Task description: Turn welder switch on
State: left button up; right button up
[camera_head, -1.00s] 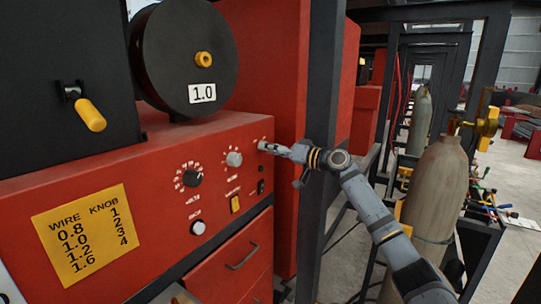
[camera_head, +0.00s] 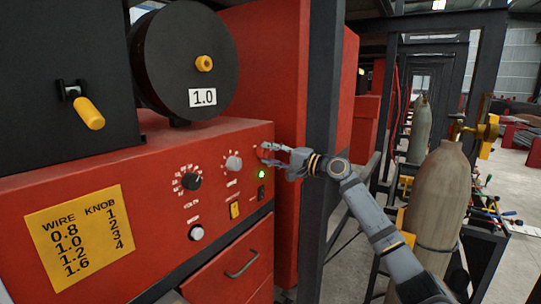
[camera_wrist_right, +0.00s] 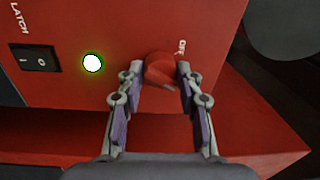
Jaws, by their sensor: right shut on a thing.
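The welder's front panel (camera_head: 110,185) is red, with dials and switches. A red rotary switch (camera_wrist_right: 160,69) shows in the right wrist view, at the panel's right end. My right gripper (camera_wrist_right: 159,74) has one finger on each side of it and is shut on it. In the head view the right gripper (camera_head: 268,155) reaches the panel's upper right corner and mostly hides this switch. My left gripper is not in view.
A black rocker switch (camera_wrist_right: 35,58) marked LATCH is near the lamp. A black dial (camera_head: 191,181), a grey knob (camera_head: 233,163) and a yellow switch (camera_head: 235,210) are on the panel. A dark post (camera_head: 321,120) and a gas cylinder (camera_head: 440,195) stand to the right.

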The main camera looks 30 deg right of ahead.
jog(key=shift+m+p, duration=0.3)
jog(key=shift+m, duration=1.4)
jog(key=o, duration=1.2)
jog(key=shift+r, duration=0.15)
